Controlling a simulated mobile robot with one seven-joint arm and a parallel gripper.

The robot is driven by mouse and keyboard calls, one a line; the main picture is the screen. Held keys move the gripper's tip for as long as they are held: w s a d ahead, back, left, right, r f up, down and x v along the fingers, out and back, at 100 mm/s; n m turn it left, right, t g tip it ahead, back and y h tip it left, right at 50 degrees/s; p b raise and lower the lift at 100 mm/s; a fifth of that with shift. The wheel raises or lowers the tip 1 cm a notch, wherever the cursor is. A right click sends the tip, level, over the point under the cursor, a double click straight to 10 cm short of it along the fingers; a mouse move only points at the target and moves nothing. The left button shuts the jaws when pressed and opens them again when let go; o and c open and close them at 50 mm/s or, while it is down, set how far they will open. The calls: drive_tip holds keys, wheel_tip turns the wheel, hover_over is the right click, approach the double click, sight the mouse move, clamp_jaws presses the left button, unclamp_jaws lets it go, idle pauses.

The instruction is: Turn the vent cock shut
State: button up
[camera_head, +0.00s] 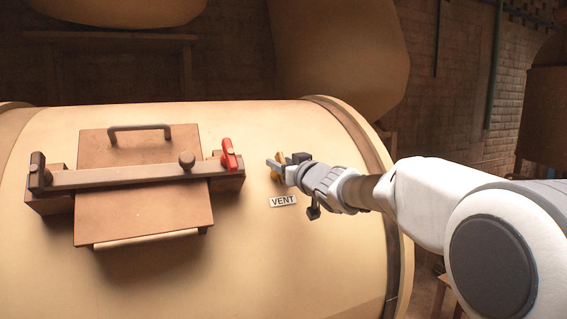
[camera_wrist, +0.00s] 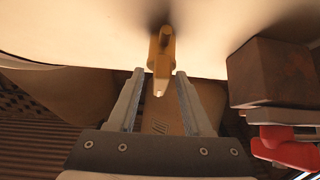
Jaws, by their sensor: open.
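The vent cock (camera_head: 276,165) is a small yellow-brass handle on the cream drum, just above the "VENT" label (camera_head: 283,201). In the wrist view the brass cock (camera_wrist: 162,58) sticks out from the drum wall, with its tip between the ends of the two fingers. My gripper (camera_head: 287,166) is at the cock in the head view and partly hides it. In the wrist view my gripper (camera_wrist: 158,85) is open, with a gap on each side of the cock. I cannot tell the cock's exact turn position.
Left of the cock, a brown hatch (camera_head: 143,205) has a dark crossbar (camera_head: 120,177) and a red lever (camera_head: 229,154). The red lever (camera_wrist: 290,148) and a brown block (camera_wrist: 272,75) sit close right of my gripper in the wrist view. The drum's raised rim (camera_head: 372,150) is to the right.

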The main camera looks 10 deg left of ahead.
clamp_jaws()
